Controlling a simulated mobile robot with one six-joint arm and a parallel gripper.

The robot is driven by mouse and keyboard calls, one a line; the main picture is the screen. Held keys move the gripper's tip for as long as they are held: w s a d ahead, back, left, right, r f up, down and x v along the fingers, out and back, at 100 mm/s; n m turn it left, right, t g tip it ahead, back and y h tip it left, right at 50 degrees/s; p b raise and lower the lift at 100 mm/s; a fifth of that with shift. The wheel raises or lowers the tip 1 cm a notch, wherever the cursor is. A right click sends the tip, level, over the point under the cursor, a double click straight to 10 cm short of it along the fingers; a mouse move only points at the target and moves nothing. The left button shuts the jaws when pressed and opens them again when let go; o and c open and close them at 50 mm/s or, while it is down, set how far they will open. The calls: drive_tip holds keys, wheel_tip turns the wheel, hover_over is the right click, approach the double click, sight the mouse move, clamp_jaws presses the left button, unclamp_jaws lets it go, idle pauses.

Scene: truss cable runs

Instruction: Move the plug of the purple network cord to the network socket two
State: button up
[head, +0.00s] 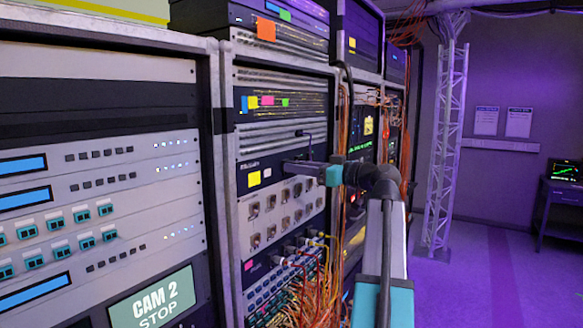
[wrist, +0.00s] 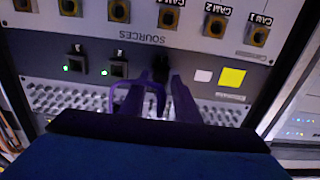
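My gripper (wrist: 160,82) is at the rack panel. In the wrist view, which shows the panel upside down, its two fingers stand on either side of a small black plug (wrist: 160,68). I cannot tell whether they touch it or whether it is seated. A purple cord (wrist: 115,98) loops beside the left finger; a bit of dark cord (head: 306,141) shows above my gripper (head: 290,166) in the head view. Two dark network sockets, one (wrist: 118,69) nearer the plug and one (wrist: 74,64) farther left, each have a green light; their number labels are too small to read.
A yellow label (wrist: 232,77) and a white label (wrist: 203,76) lie right of the plug in the wrist view. Round connectors marked SOURCES (wrist: 165,17) line the panel beside it. In the head view, orange cables (head: 315,290) hang in front of the lower rack.

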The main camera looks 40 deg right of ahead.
clamp_jaws()
drive_tip(key=shift+s+d, duration=0.1)
drive_tip(key=shift+s, duration=0.25)
drive_tip(key=shift+b+v, duration=0.9)
drive_tip(key=shift+v, duration=1.05)
drive_tip(key=shift+s, duration=0.15)
